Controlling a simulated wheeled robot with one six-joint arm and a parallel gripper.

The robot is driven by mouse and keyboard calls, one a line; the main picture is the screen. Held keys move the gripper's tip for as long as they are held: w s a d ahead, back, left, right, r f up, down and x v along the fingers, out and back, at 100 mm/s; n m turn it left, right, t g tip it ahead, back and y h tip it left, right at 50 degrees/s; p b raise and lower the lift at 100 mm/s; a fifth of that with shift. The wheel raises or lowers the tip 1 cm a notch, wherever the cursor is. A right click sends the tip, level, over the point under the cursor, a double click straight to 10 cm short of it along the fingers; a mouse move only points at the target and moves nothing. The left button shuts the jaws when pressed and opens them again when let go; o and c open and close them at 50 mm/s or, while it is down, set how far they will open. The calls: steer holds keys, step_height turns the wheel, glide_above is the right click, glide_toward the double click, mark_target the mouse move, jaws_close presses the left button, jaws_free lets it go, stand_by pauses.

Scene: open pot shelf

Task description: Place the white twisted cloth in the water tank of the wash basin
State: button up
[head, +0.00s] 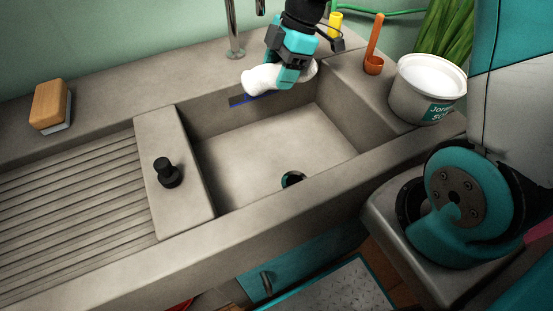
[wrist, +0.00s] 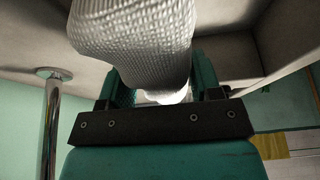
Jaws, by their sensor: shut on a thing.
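The white twisted cloth (head: 263,79) is in my gripper (head: 291,80), above the back edge of the wash basin in the head view. The cloth also fills the top middle of the wrist view (wrist: 135,35), between the two fingers of my gripper (wrist: 160,92). My gripper is shut on it. The water tank (head: 270,150) of the wash basin is the square recess below and in front of the cloth. I see nothing in it but the dark round drain (head: 293,180). Part of the cloth is hidden behind the fingers.
A metal tap (head: 234,35) stands left of my gripper. A white bucket (head: 428,88) and an orange ladle (head: 374,48) stand to the right. A black knob (head: 167,172) sits on the slab left of the tank. A brush (head: 51,104) lies at the far left.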

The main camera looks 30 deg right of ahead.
steer(key=b, duration=0.1)
glide_toward(259, 139)
steer(key=f, duration=0.1)
steer(key=d+f, duration=0.1)
steer(key=f, duration=0.2)
steer(key=shift+d, duration=0.3)
steer(key=a, duration=0.2)
steer(key=a+f, duration=0.1)
steer(key=a, duration=0.1)
steer(key=shift+f, duration=0.15)
steer(key=shift+f, duration=0.15)
steer(key=o, duration=1)
steer(key=shift+o, duration=0.2)
